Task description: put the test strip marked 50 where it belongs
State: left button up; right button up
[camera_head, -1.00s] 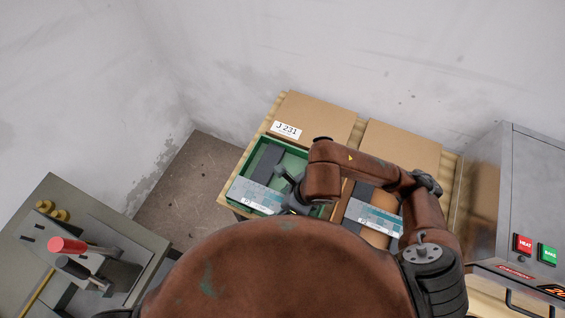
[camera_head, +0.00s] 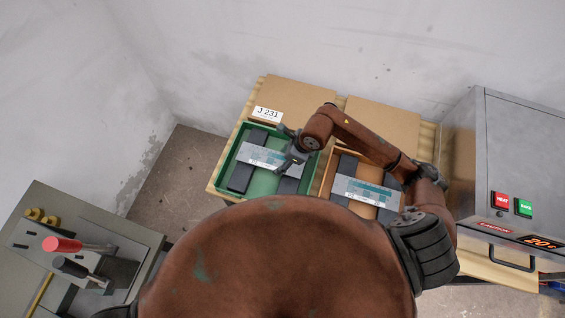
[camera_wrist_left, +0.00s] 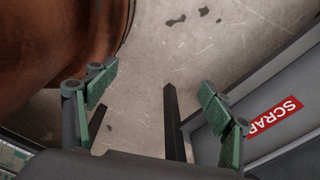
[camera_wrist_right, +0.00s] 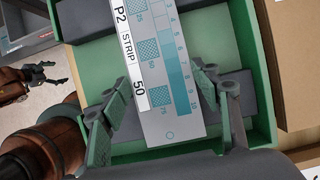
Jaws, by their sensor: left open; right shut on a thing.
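The test strip marked 50 (camera_wrist_right: 160,70) is a grey-white strip with teal patches; its label reads P2 STRIP 50. It also shows in the head view (camera_head: 262,158), across the middle of a green tray (camera_head: 222,166) with dark blocks. My right gripper (camera_wrist_right: 157,98) is shut on the strip, one finger at each long edge near one end. In the head view the right gripper (camera_head: 292,153) is at the strip's right end. I cannot tell whether the strip touches the blocks. My left gripper (camera_wrist_left: 157,86) is open and empty above the floor.
A J 231 card (camera_head: 268,114) stands behind the green tray. An orange tray (camera_head: 327,180) with another strip (camera_head: 364,191) is to its right. A metal heater (camera_head: 490,160) stands far right, a lever device (camera_head: 85,255) at left. A SCRAP-labelled bin (camera_wrist_left: 275,117) is near my left gripper.

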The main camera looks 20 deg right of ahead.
jog(key=shift+s+f, duration=0.2)
jog(key=shift+f, duration=0.6)
jog(key=shift+w+f, duration=0.1)
jog(key=shift+f, duration=0.5)
pick_arm(q)
jog(key=shift+s+r, duration=0.3)
jog(key=shift+s, duration=0.65)
jog(key=shift+w, duration=0.15)
pick_arm(e)
jog(key=o, duration=0.9)
jog(key=shift+c, duration=0.2)
pick_arm(q)
jog(key=shift+w, duration=0.3)
pick_arm(e)
jog(key=shift+r, duration=0.1)
pick_arm(q)
jog(key=shift+s+f+b, duration=0.15)
jog(key=shift+f+b, duration=0.2)
jog(key=shift+f, duration=0.2)
pick_arm(e)
jog(key=v, duration=1.1)
jog(key=shift+d+r, duration=0.2)
jog(key=shift+r, duration=0.15)
